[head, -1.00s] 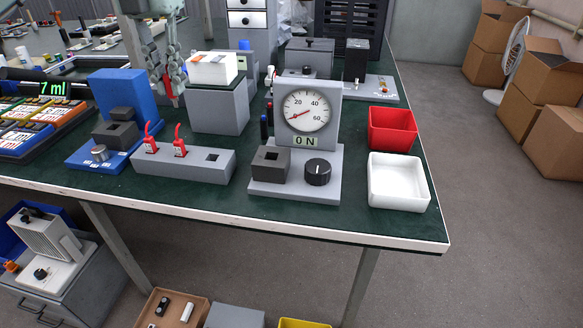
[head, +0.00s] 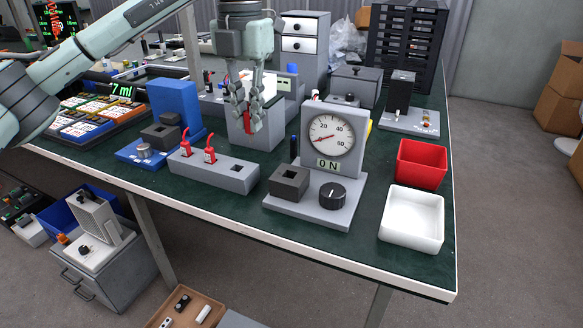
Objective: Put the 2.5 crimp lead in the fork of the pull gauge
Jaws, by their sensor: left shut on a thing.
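The pull gauge (head: 333,143) stands on the bench with a round dial and a "0 N" display. A dark block with a square opening (head: 289,181), which looks like its fork, sits on its base at the front left. My left gripper (head: 248,124) points down behind and left of the gauge, shut on a small red lead (head: 249,119); the fingers hide much of it. The lead's size label is not readable. Two red leads (head: 186,149) (head: 210,154) stand in a grey rack (head: 222,176), whose right slot is empty. My right gripper is not in view.
A grey box with a white top (head: 258,134) stands right behind the gripper. A red bin (head: 421,164) and a white tray (head: 411,217) lie right of the gauge. A blue stand (head: 176,104) is left. Bare green bench shows between rack and gauge.

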